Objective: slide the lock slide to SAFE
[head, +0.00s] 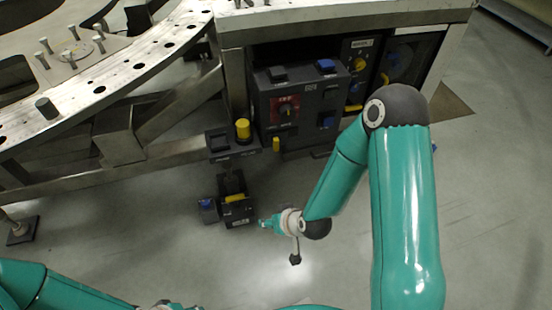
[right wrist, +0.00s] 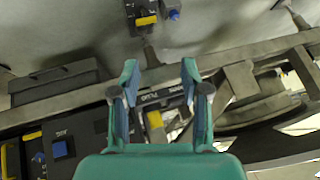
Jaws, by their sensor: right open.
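No part is legibly marked as the lock slide or SAFE. A likely candidate is the yellow bar (head: 235,198) on a small black box (head: 238,215) standing low under the turret plate. The same yellow bar shows at the top of the right wrist view (right wrist: 146,20). A blue knob (head: 207,204) sits beside the box and also shows in the right wrist view (right wrist: 174,15). My right gripper (head: 267,222) is just right of the box in the head view, apparently apart from it. In the right wrist view its fingers (right wrist: 159,66) are open and empty. My left gripper's fingers are out of frame.
A black panel (head: 265,105) with a red switch (head: 285,110) and blue buttons stands behind. A yellow cylinder (head: 243,129) rises from a dark bracket next to it. The metal turret ring (head: 120,82) and its frame fill the upper left. Grey floor (head: 130,235) is clear in front.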

